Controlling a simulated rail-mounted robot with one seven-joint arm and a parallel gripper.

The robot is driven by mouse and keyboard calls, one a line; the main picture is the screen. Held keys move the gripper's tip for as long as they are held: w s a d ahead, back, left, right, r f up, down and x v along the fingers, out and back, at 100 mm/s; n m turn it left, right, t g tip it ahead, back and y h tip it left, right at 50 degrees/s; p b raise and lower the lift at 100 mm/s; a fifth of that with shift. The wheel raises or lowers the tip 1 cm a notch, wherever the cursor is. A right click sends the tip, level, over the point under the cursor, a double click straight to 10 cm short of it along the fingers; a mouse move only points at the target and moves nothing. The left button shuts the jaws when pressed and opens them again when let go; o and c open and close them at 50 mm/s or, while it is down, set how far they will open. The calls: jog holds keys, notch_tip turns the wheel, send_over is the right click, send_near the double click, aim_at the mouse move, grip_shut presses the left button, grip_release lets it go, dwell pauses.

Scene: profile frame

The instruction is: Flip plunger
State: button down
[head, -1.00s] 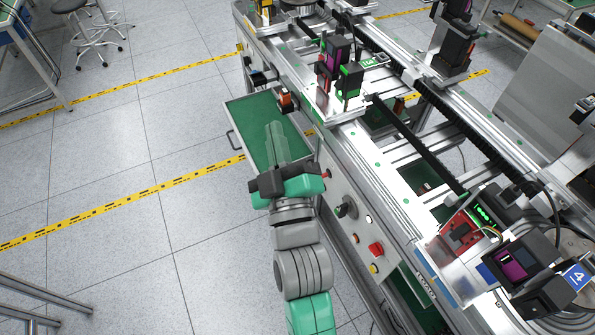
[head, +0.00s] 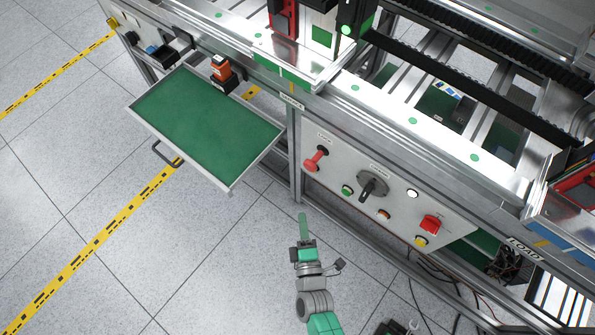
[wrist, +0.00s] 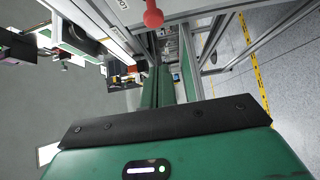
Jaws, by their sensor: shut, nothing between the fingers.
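A control panel (head: 362,200) faces the aisle on the machine's front. It carries a lever with a red knob (head: 313,163) at its left end and a black rotary handle (head: 370,187) in the middle. The labels are too small to read, so I cannot tell which one is named plunger. My gripper (head: 302,217) is shut and empty, below and slightly left of the red-knobbed lever, apart from it. In the wrist view my green fingers (wrist: 157,88) stand close together, and the red knob (wrist: 153,17) shows beyond them at the top.
A green-floored drawer (head: 205,125) sticks out at the left, above my gripper in the picture. Buttons, including a red one (head: 431,224), sit right of the handle. A frame post (head: 294,155) stands left of the panel. Open floor (head: 220,265) lies left of my arm.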

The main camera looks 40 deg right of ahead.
aim_at(314, 170)
jog(key=b+x, duration=0.2)
jog(key=x, duration=0.2)
jog(key=s+d+b+x, duration=0.1)
jog(key=b+x, duration=0.1)
jog(key=x, duration=0.2)
jog(key=d+b+x, duration=0.1)
jog(key=b+x, duration=0.1)
jog(key=x, duration=0.2)
jog(key=shift+s+d+b, duration=0.1)
jog(key=shift+d+b, duration=0.15)
jog(key=shift+b, duration=0.05)
jog(key=shift+d+r, duration=0.1)
jog(key=shift+d, duration=0.05)
jog(key=shift+d, duration=0.1)
jog(key=d, duration=0.1)
jog(key=d+b, duration=0.2)
jog(key=shift+w+d, duration=0.1)
jog(key=shift+w, duration=0.15)
